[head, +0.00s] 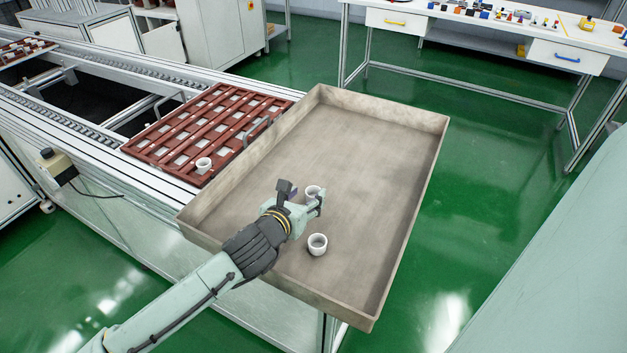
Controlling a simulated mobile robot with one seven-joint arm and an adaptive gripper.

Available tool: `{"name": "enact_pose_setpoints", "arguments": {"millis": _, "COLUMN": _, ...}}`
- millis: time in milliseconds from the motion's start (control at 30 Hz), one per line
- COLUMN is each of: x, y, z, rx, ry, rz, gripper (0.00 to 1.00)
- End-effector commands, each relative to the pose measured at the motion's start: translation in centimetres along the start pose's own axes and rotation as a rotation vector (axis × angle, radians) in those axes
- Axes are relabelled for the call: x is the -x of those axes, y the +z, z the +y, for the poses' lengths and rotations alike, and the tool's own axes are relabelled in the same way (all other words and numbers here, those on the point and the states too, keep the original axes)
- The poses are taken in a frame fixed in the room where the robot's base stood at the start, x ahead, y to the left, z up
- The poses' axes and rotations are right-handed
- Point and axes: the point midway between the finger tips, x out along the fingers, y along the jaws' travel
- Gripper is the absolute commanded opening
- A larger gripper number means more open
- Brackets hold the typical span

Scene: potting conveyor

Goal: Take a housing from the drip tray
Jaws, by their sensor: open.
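The drip tray (375,140) is a large grey-beige open tray with raised walls beside the conveyor. Two small white cup-shaped housings are in it. One housing (312,190) is partly hidden behind my gripper (315,205). The other housing (317,244) stands upright in the tray, just below my gripper in the picture. My gripper is open and reaches over the tray from the lower left. Whether its fingers touch the farther housing or are only above it, I cannot tell.
A red-brown slotted pallet (190,118) with a metal handle lies on the conveyor (100,88), left of the tray. A white housing (203,164) stands on it. A workbench (480,22) with small parts stands behind. The tray's far half is empty.

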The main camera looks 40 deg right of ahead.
Motion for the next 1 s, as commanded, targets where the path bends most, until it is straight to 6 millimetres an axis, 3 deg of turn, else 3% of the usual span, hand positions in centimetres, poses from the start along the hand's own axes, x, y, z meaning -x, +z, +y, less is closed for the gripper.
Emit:
{"name": "enact_pose_setpoints", "arguments": {"millis": 300, "x": -4.1, "y": -0.2, "z": 0.0, "rx": 0.002, "ry": -0.003, "rz": 0.001, "gripper": 0.48}}
{"name": "enact_pose_setpoints", "arguments": {"millis": 600, "x": -4.5, "y": -0.3, "z": 0.0, "rx": 0.000, "ry": -0.002, "rz": 0.000, "gripper": 0.48}}
{"name": "enact_pose_setpoints", "arguments": {"millis": 1000, "x": -4.5, "y": -0.3, "z": 0.0, "rx": 0.000, "ry": -0.002, "rz": 0.000, "gripper": 0.21}}
